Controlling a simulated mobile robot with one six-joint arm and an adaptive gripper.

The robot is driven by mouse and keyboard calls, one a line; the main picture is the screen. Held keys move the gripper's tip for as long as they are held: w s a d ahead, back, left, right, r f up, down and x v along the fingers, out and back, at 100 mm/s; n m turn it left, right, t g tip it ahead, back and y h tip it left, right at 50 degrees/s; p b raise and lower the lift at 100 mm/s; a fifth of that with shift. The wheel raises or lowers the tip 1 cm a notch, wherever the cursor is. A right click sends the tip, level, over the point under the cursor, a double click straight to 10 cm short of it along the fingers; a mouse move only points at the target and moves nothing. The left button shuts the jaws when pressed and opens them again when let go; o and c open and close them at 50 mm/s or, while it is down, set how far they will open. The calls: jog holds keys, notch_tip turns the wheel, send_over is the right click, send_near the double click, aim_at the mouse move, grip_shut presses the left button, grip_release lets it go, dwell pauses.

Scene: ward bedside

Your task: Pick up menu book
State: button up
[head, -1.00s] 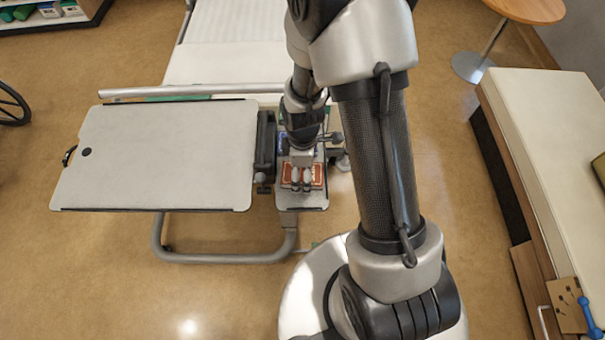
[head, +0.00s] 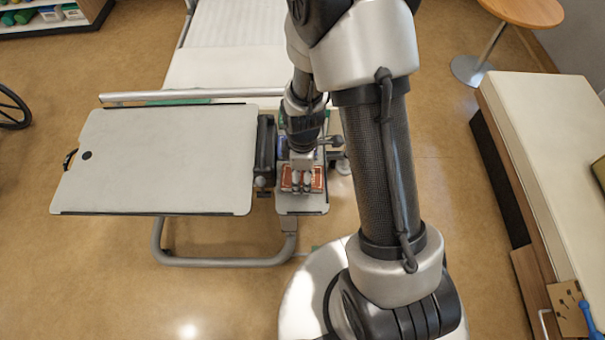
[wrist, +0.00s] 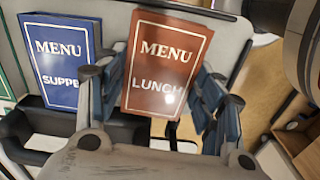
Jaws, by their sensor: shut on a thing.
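The reddish-brown menu book marked LUNCH (wrist: 165,62) stands out between my fingers in the wrist view. It also shows as a small orange-red shape (head: 317,180) over the small side tray in the head view. My gripper (wrist: 163,82) is shut on this book, with a finger at each side edge; in the head view my gripper (head: 302,184) covers its middle. I cannot tell whether the book is clear of the tray. A blue menu book (wrist: 60,60), its lettering partly hidden as "SUPPE", lies to the left. The edge of a green one (wrist: 12,75) shows farther left.
The small side tray (head: 302,206) is under the books. A large pale tabletop (head: 155,160) lies to its left, with a bed (head: 225,60) behind. A long cabinet (head: 545,130) stands at right. Floor is open in front of the tabletop.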

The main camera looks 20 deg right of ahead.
aim_at(302, 176)
notch_tip(302, 176, up, 20)
jog(key=p, duration=0.6)
jog(key=shift+f+p, duration=0.15)
jog(key=shift+p, duration=0.15)
jog(key=shift+w, duration=0.15)
